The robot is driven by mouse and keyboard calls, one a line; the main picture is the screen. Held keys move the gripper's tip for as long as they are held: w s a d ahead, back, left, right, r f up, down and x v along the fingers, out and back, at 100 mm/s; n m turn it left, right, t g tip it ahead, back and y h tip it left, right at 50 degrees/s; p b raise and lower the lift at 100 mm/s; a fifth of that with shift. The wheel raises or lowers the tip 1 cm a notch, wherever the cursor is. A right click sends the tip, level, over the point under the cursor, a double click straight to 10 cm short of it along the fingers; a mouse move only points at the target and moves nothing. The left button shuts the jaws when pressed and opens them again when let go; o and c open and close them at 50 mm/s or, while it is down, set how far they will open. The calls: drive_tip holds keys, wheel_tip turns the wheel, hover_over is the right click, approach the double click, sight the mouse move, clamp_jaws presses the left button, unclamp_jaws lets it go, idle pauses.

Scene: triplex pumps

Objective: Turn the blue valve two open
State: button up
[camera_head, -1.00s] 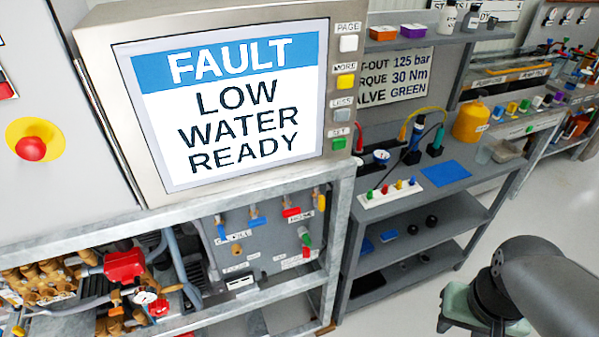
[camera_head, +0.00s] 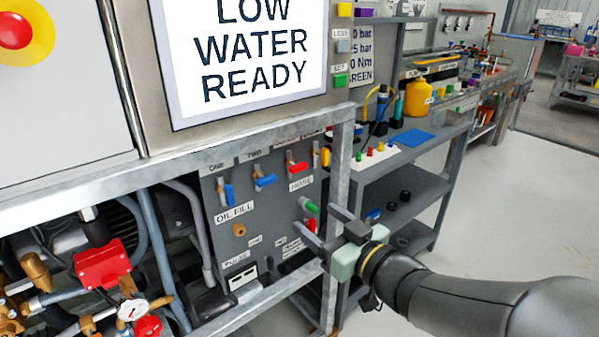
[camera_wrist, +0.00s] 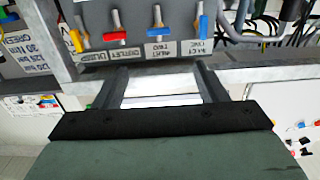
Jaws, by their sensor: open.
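The blue valve two is a blue lever (camera_head: 264,181) on the grey panel, under the label TWO. It points down and to the right. A second blue lever (camera_head: 228,194) under ONE is to its left and hangs nearly straight down. In the wrist view, the picture is upside down and blue valve two (camera_wrist: 157,31) is above the fingers, with the other blue lever (camera_wrist: 203,26) to its right. My gripper (camera_head: 315,217) is open and empty, in front of the panel's lower right side and apart from valve two. The fingers (camera_wrist: 161,68) also show in the wrist view.
A red lever (camera_head: 297,167) and a yellow lever (camera_head: 325,157) are right of valve two. A green-handled valve (camera_head: 309,205) sits below, near my fingers. The metal frame's post (camera_head: 339,170) and top rail border the panel. Pipes and a red-bodied pump part (camera_head: 103,265) are at left.

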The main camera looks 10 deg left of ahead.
sight(268, 181)
drive_tip(key=b+x, duration=0.3)
drive_tip(key=x, duration=1.4)
drive_tip(key=shift+w+d, duration=0.15)
drive_tip(key=c, duration=1)
